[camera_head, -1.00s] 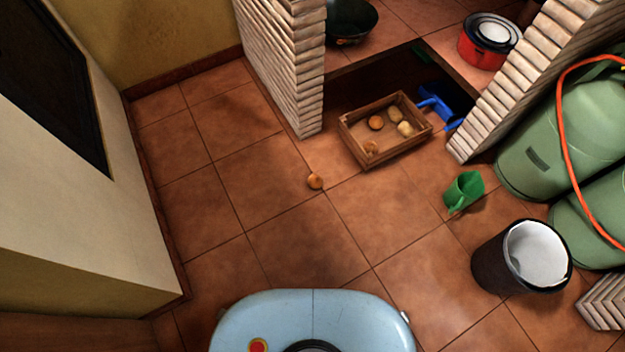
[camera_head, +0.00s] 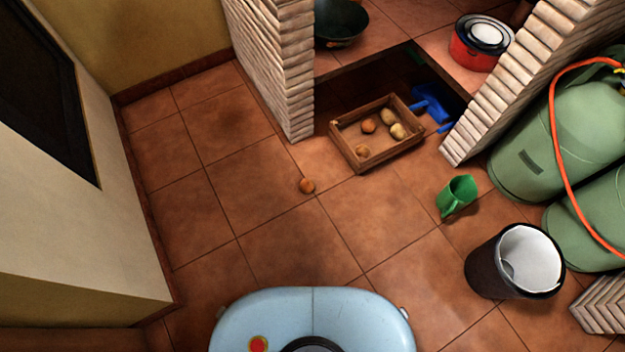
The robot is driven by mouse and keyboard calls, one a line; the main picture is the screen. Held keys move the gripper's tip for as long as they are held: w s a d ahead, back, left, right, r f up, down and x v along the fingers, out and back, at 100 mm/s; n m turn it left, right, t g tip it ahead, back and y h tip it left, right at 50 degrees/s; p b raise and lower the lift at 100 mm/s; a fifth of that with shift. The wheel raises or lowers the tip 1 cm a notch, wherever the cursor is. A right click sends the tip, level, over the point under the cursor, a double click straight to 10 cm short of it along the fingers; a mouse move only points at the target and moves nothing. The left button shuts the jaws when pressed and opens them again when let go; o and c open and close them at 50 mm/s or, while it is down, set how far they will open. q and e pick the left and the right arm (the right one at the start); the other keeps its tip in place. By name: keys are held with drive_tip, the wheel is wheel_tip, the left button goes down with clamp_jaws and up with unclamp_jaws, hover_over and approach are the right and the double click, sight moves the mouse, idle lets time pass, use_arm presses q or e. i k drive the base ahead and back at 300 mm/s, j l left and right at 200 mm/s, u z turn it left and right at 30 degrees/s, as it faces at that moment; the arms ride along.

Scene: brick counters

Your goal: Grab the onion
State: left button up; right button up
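A small round orange-brown onion (camera_head: 307,186) lies on the tiled floor, left of and in front of a wooden crate (camera_head: 362,165). The crate holds several round vegetables: an orange-brown one (camera_head: 369,126) that looks like an onion, another orange-brown one (camera_head: 362,151) near its front left corner, and paler potato-like ones (camera_head: 397,131) on the right. Neither of my grippers shows in the head view. Only my own light blue body shows at the bottom.
Brick pillars (camera_head: 272,70) flank the counter opening behind the crate. A green jug (camera_head: 457,196), a black bin (camera_head: 488,265) with a white liner and green gas cylinders (camera_head: 560,140) stand at right. A pale wall block (camera_head: 75,220) is at left. The floor around the onion is clear.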

sight(307, 186)
drive_tip(key=i+l+u, duration=0.35)
drive_tip(key=l, duration=0.2)
drive_tip(key=i+l+u, duration=0.15)
drive_tip(key=l, duration=0.15)
drive_tip(key=i+l+u, duration=0.2)
drive_tip(key=k+l+u, duration=0.1)
drive_tip(key=u, duration=0.75)
